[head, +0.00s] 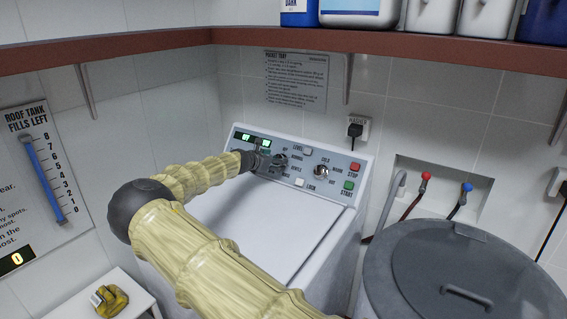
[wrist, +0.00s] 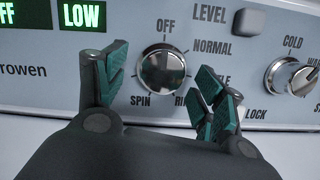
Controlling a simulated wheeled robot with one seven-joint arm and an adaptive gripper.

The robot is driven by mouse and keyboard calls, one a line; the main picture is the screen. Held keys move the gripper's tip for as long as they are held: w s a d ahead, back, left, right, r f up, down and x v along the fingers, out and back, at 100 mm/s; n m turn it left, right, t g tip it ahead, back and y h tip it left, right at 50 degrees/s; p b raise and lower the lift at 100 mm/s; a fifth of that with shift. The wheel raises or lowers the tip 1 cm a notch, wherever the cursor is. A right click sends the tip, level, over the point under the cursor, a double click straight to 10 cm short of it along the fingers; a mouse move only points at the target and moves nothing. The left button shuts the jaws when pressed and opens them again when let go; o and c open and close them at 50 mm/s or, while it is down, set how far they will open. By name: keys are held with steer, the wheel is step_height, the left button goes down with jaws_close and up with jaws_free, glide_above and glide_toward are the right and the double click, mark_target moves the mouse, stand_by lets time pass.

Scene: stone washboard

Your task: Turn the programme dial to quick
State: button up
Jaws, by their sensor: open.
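The programme dial (wrist: 164,71) is a round chrome knob on the washer's panel. Around it I read OFF at the top, NORMAL at upper right and SPIN at lower left; the labels at right and lower right are partly covered by a finger. I see no QUICK label, and the dial's pointing is unclear. My gripper (wrist: 161,84) is open, one finger to each side of the dial, with gaps visible between fingers and knob. In the head view the dial (head: 281,160) is just right of my gripper (head: 264,160).
The second knob (wrist: 291,74), marked COLD, sits to the right, with the LEVEL button (wrist: 248,22) between. Red STOP (head: 355,167) and green START (head: 349,185) buttons are at the panel's right end. A brown shelf (head: 300,45) runs above; a grey lidded tub (head: 420,250) stands right.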

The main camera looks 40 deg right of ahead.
steer(key=shift+w+d+f, duration=0.1)
steer(key=shift+d+f, duration=0.1)
steer(key=shift+d, duration=0.4)
steer(key=c, duration=1)
steer(key=shift+f+m+b, duration=0.15)
steer(key=shift+m+b, duration=0.15)
steer(key=shift+b, duration=0.25)
